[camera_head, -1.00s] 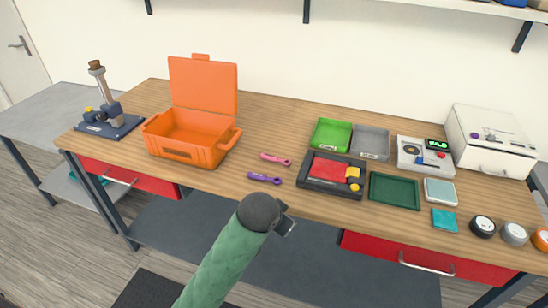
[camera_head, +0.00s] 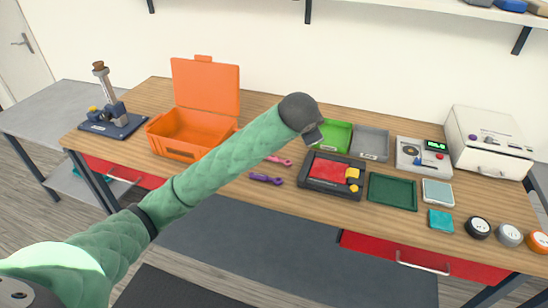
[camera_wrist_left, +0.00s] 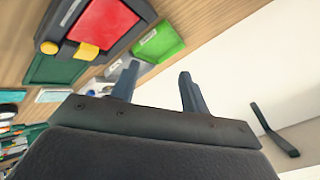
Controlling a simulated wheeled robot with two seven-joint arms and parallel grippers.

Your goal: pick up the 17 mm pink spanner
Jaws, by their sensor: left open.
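The pink spanner (camera_head: 279,160) lies on the wooden bench top, partly hidden at its left end by my left arm. A purple spanner (camera_head: 266,179) lies just in front of it on the bench. My left gripper (camera_head: 314,136) is up over the bench, to the right of and above the pink spanner in the head view; its fingers are mostly hidden there. In the left wrist view its two fingers (camera_wrist_left: 158,88) are apart with nothing between them. No spanner shows in the wrist view. My right gripper is not in view.
An open orange case (camera_head: 183,154) stands left of the spanners. A black tray with a red insert (camera_head: 328,171) is close on their right. Green (camera_head: 336,133) and grey (camera_head: 370,142) bins stand behind it, a dark green tray (camera_head: 392,190) further right.

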